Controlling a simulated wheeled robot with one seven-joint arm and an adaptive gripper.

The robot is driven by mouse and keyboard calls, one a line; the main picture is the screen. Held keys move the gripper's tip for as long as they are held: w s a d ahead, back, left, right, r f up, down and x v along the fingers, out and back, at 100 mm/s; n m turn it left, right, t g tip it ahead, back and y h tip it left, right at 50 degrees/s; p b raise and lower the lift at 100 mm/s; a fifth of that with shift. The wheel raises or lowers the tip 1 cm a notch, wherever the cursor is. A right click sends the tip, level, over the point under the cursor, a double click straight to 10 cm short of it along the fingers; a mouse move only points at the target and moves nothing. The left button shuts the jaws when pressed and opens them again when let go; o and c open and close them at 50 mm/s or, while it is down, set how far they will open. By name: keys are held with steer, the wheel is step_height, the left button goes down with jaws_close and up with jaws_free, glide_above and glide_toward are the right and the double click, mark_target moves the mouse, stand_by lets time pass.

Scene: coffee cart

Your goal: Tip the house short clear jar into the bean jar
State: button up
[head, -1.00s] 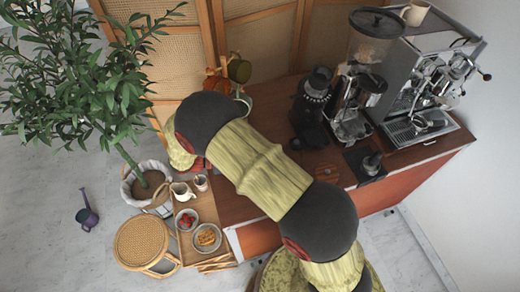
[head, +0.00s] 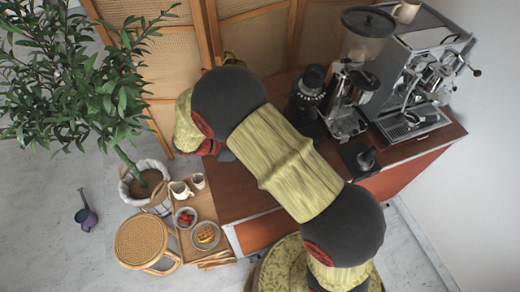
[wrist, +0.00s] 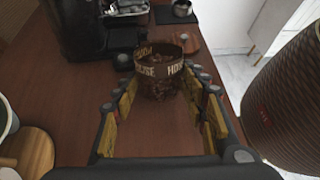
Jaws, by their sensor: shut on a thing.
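The house short clear jar (wrist: 160,84) has a dark band lettered in gold and holds brown beans. In the wrist view it sits between the fingertips of my gripper (wrist: 163,92), which is shut on it, and it looks roughly upright over the wooden counter. I cannot tell whether its base touches the counter. In the head view my arm hides the jar and most of the gripper. I cannot identify the bean jar for certain. A round pale-rimmed container (wrist: 7,118) is cut off at the wrist view's left edge, with a wooden disc (wrist: 30,150) beside it.
A large ribbed brown object (wrist: 291,100) stands close on the right in the wrist view. A wooden lid-like disc (wrist: 187,43) lies behind the jar. The grinder (head: 348,100) and espresso machine (head: 415,75) stand at the counter's right. A side tray with bowls (head: 207,236) is at left.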

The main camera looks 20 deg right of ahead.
steer(key=shift+d+r+y+p, duration=0.1)
steer(key=shift+d+y+p, duration=0.2)
steer(key=shift+y, duration=0.3)
steer(key=shift+d+r+y+p, duration=0.1)
steer(key=shift+d+y+p, duration=0.15)
steer(key=shift+y, duration=0.35)
steer(key=shift+s+d+f+y+p, duration=0.15)
steer(key=shift+d+y+p, duration=0.25)
steer(key=shift+d+y, duration=0.3)
steer(key=shift+w+d+f+y+p, duration=0.15)
steer(key=shift+d+y+p, duration=0.35)
steer(key=shift+y, duration=0.3)
steer(key=shift+s+d, duration=0.1)
steer(key=shift+d+r+y+p, duration=0.1)
steer(key=shift+r+y+p, duration=0.2)
steer(key=shift+y+p, duration=0.55)
steer(key=shift+d+r+y+p, duration=0.1)
steer(key=shift+r+y+p, duration=0.2)
steer(key=shift+y+p, duration=0.55)
steer(key=shift+d+r+y+p, duration=0.25)
steer(key=shift+y+p, duration=0.35)
steer(key=shift+p, duration=1.2)
steer(key=shift+d+r+y+p, duration=0.1)
steer(key=shift+r+y+p, duration=0.35)
steer(key=shift+p, duration=1.35)
steer(key=shift+d+r+y+p, duration=0.1)
steer(key=shift+d+y+p, duration=0.15)
steer(key=shift+y+p, duration=0.6)
